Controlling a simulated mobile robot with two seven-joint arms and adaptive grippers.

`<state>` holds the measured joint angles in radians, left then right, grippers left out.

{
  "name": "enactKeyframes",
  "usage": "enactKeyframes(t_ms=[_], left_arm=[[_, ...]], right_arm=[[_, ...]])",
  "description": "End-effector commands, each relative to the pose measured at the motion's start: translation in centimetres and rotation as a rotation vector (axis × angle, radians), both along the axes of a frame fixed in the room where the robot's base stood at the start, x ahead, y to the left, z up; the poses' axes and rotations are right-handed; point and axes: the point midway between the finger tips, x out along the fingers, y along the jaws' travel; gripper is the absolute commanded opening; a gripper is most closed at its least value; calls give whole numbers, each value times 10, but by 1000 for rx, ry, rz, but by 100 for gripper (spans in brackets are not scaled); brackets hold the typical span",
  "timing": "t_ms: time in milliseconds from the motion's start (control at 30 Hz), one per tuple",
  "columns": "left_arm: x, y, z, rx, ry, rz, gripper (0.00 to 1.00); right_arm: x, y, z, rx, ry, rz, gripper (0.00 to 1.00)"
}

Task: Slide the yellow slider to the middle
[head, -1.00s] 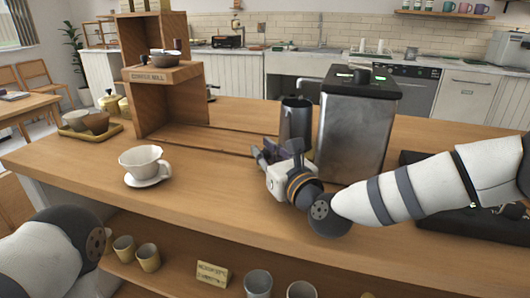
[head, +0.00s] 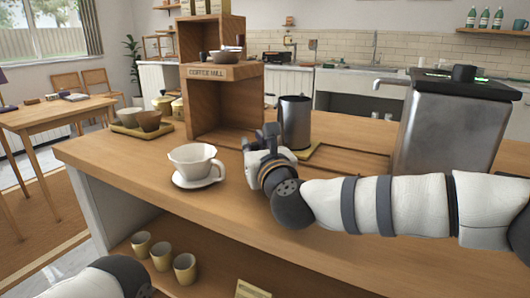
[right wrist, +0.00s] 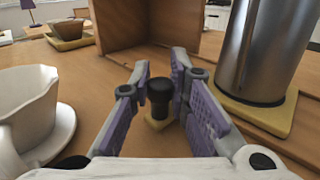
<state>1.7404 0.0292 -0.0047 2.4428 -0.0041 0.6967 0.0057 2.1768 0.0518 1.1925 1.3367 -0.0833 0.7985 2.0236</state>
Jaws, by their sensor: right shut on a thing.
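The yellow slider (head: 309,151) is a flat plate in a groove on the wooden counter, with a metal cup (head: 295,122) standing on it. In the right wrist view its plate (right wrist: 280,117) shows under the cup, and its black knob (right wrist: 159,92) rises from a small yellow foot. My right gripper (head: 268,135) is at the knob, left of the cup in the head view. Its purple-padded fingers (right wrist: 158,95) are shut on the knob from both sides. Only part of my left arm shows at the lower left; its gripper is out of view.
A wooden coffee mill stand (head: 222,105) is behind and left of the cup. A white cup on a saucer (head: 197,164) stands left of my right gripper. A metal machine (head: 450,125) stands at the right. The groove (head: 350,160) right of the slider is clear.

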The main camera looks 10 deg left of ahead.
Motion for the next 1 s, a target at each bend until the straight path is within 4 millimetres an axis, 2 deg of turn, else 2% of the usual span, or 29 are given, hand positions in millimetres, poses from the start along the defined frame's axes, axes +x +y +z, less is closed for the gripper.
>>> enactKeyframes(t_ms=[567,600,667,1000], left_arm=[[-2,0,-3,-1,7,-1,38],[-2,0,-3,-1,7,-1,38],[-2,0,-3,-1,7,-1,38],[-2,0,-3,-1,7,-1,38]], right_arm=[[2,5,1,1,0,-1,0],[2,5,1,1,0,-1,25],[2,5,0,1,0,-1,38],[-1,4,0,0,1,0,38]])
